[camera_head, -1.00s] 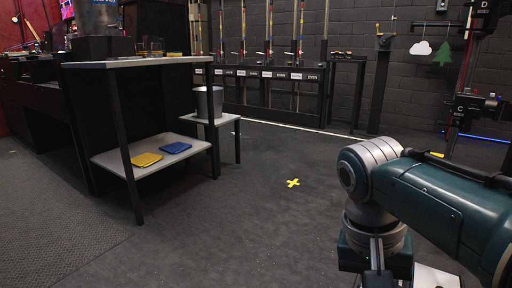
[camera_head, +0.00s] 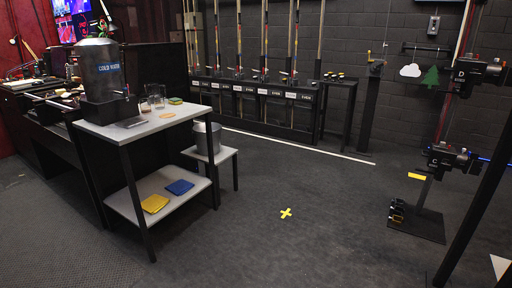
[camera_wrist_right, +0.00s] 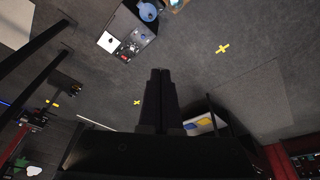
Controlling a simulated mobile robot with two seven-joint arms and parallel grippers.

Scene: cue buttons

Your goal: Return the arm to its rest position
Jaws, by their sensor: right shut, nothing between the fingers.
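My right gripper (camera_wrist_right: 160,74) shows in the right wrist view, its two dark fingers together with nothing between them. It points out over the grey floor, clear of any object. My right arm is not in the head view. My left gripper and left arm are in neither view.
A table with a white top (camera_head: 145,128) stands at left, bearing a metal urn (camera_head: 101,72) and glasses. Its lower shelf holds a yellow cloth (camera_head: 155,203) and a blue cloth (camera_head: 180,187). A black stand with devices marked C (camera_head: 445,160) and D (camera_head: 477,72) is at right. The middle floor, with a yellow cross (camera_head: 286,213), is clear.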

